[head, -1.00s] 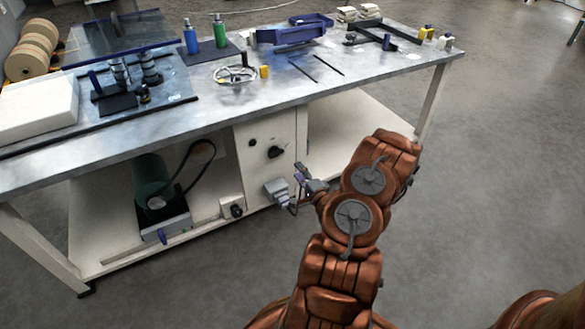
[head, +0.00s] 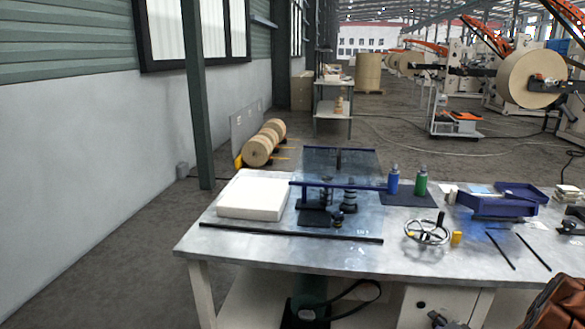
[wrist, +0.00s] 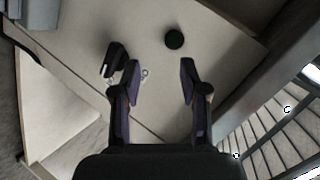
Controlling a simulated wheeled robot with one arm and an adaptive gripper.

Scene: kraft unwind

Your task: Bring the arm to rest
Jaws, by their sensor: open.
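My gripper (wrist: 158,82) is open in the wrist view, with its two dark, purple-sided fingers apart and nothing between them. It faces the pale cabinet front (wrist: 210,50) under the workbench. A round black knob (wrist: 174,39) and a black handle-like part (wrist: 115,60) show on that front, beyond the fingertips. In the head view, part of my copper-coloured arm (head: 560,303) shows at the lower right corner. Most of the arm is outside that frame.
The metal workbench (head: 290,252) carries a white block (head: 253,196), blue bottle (head: 393,180), green bottle (head: 421,182), handwheel (head: 426,232) and blue tray (head: 500,204). Paper rolls (head: 258,150) stand behind it. A wall (head: 80,190) and post bound the left; open floor lies between.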

